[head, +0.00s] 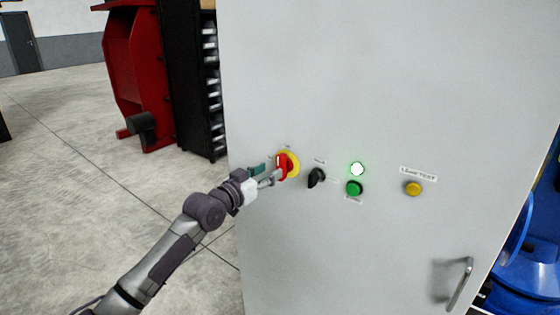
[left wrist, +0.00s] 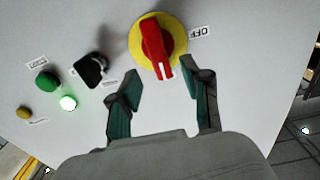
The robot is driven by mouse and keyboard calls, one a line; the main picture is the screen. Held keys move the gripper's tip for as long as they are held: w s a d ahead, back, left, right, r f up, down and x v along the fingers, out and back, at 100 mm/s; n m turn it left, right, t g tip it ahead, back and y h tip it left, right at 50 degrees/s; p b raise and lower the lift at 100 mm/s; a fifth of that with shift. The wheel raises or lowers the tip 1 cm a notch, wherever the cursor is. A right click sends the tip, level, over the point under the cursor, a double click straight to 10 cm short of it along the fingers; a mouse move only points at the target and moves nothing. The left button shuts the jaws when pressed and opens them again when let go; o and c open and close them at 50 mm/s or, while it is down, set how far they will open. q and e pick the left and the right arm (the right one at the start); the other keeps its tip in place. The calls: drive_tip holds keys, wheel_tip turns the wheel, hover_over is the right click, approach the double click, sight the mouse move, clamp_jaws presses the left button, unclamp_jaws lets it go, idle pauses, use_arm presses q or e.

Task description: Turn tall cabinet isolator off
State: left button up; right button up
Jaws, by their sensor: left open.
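The tall cabinet (head: 330,80) is light grey and fills the middle of the head view. Its isolator (head: 291,165) is a red handle on a round yellow plate at the left of the panel. In the left wrist view the red isolator handle (left wrist: 157,47) has a white mark at its lower end, and an OFF label (left wrist: 199,32) lies beside the plate. My left gripper (head: 271,175) is open at the isolator. In the left wrist view its fingers (left wrist: 167,85) stand apart, with the handle's end just beyond the gap between them. Contact cannot be told. My right gripper is not in view.
Right of the isolator are a black selector knob (head: 317,178), a lit lamp (head: 357,168), a green button (head: 354,188) and a yellow button (head: 413,188). A cabinet handle (head: 460,284) is at lower right. Open floor (head: 70,150) lies left of the cabinet.

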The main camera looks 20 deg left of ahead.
sight(278, 166)
use_arm(q)
drive_tip(key=x, duration=0.6)
drive_tip(key=shift+w, duration=0.15)
clamp_jaws()
